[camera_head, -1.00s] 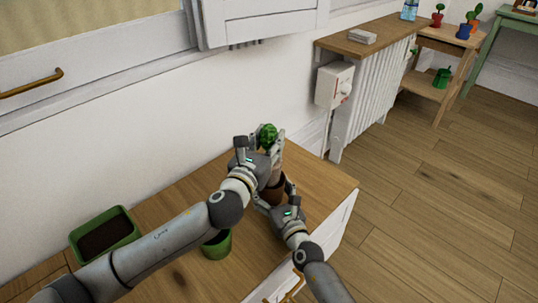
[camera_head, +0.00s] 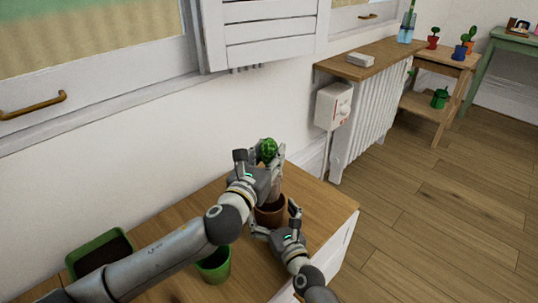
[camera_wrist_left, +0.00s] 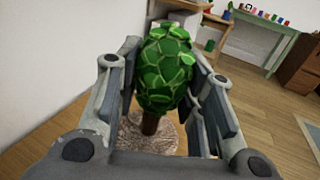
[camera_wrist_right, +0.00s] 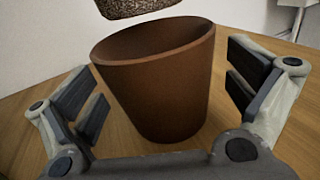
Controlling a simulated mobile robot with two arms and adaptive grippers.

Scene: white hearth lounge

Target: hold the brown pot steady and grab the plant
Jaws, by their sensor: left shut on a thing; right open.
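The plant (camera_head: 267,149) has a round green leafy head and a brown stem. My left gripper (camera_head: 260,156) is shut on it, its fingers on either side of the plant in the left wrist view (camera_wrist_left: 165,70). The brown pot (camera_head: 268,216) stands upright on the wooden cabinet top. In the right wrist view the plant's soil clump (camera_wrist_right: 135,7) hangs above the rim of the pot (camera_wrist_right: 160,90), clear of it. My right gripper (camera_head: 276,222) is open, its fingers either side of the pot with gaps; part of the pot is hidden by it in the head view.
A green planter with soil (camera_head: 98,250) and a green pot (camera_head: 214,266) stand to the left on the wooden top (camera_head: 325,205). The cabinet's right edge is close to the right arm. A white radiator (camera_head: 372,112) stands behind, with a plant stand farther right.

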